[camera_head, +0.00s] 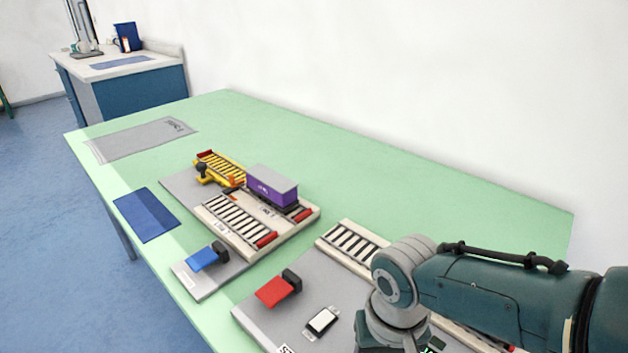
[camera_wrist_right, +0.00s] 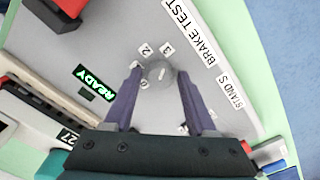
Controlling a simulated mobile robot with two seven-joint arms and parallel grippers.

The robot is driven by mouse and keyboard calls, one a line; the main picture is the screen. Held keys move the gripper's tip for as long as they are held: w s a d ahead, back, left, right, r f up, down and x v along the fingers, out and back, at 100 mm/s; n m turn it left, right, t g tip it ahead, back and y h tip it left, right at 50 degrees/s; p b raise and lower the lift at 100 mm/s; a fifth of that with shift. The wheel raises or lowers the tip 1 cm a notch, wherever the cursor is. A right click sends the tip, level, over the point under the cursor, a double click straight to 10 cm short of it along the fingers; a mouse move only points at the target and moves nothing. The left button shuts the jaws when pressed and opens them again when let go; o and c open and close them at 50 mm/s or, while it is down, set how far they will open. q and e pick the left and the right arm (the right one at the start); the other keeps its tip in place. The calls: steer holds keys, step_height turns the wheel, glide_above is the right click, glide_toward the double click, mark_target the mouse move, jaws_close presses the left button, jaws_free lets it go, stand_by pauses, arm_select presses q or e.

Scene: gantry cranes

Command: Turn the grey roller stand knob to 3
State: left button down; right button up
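The grey roller stand knob (camera_wrist_right: 158,75) is a small round knob on a grey panel in the right wrist view. Number labels surround it, with 2 (camera_wrist_right: 146,49) and 3 (camera_wrist_right: 167,49) just beyond it. I cannot clearly tell which number it points to. My right gripper (camera_wrist_right: 159,72) is open, its two purple fingers on either side of the knob, with a small gap seeming to show at each side. In the head view my right arm covers the knob and gripper. My left gripper is in neither view.
A "BRAKE TEST" label (camera_wrist_right: 194,32) and a lit green "READY" display (camera_wrist_right: 94,84) flank the knob. A red flap (camera_head: 273,291) stands on the grey board. Further left are a purple wagon (camera_head: 271,188), a yellow track piece (camera_head: 220,168) and a blue flap (camera_head: 203,258).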

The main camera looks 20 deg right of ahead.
steer(key=shift+o, duration=0.9)
step_height(320, 180, up, 10)
steer(key=p, duration=0.6)
